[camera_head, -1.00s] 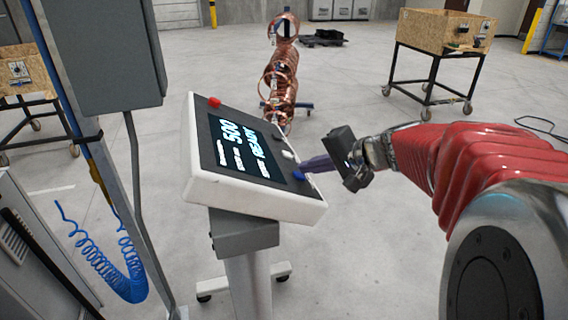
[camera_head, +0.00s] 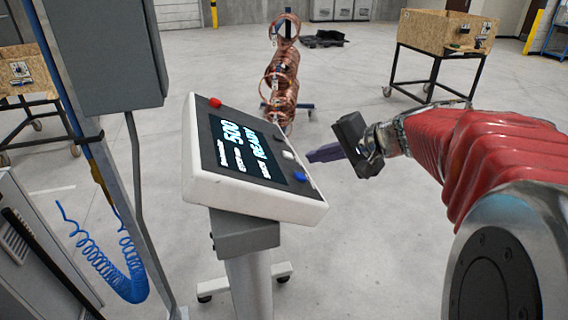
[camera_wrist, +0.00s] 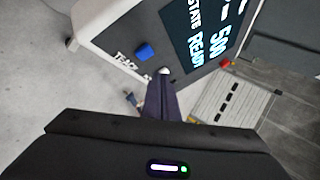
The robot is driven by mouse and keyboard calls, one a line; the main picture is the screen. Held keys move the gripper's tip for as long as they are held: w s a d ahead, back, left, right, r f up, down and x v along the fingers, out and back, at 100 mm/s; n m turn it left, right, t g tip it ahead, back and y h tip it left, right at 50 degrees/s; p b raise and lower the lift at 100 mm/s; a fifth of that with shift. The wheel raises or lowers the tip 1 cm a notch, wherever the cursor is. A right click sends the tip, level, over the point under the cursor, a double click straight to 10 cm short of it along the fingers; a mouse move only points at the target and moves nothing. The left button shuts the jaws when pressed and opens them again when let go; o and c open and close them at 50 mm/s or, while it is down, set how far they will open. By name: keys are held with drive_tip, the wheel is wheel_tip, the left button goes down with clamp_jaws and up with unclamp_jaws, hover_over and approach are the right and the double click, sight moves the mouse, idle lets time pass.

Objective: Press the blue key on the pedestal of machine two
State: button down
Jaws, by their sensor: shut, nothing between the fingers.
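The pedestal (camera_head: 248,285) carries a tilted white-framed panel (camera_head: 250,195) with a lit screen reading "500" and "READY". The blue key (camera_head: 301,176) is at the panel's lower right corner, and it also shows in the wrist view (camera_wrist: 145,51). A white key (camera_head: 288,155) sits above it and a red one (camera_head: 215,102) at the top left. In the wrist view the fingers (camera_wrist: 161,84) point near the white key, with the blue key to the upper left.
A grey cabinet (camera_head: 100,50) with a blue coiled hose (camera_head: 110,275) stands at the left. Copper coils (camera_head: 281,80) stand on a wheeled stand behind the panel. A wooden crate cart (camera_head: 440,35) is at the back right. The floor right of the pedestal is clear.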

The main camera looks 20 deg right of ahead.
drive_tip(key=shift+d+r, duration=0.35)
drive_tip(key=shift+r, duration=0.25)
drive_tip(key=shift+d+r, duration=0.3)
drive_tip(key=shift+r, duration=0.3)
drive_tip(key=shift+s, duration=0.1)
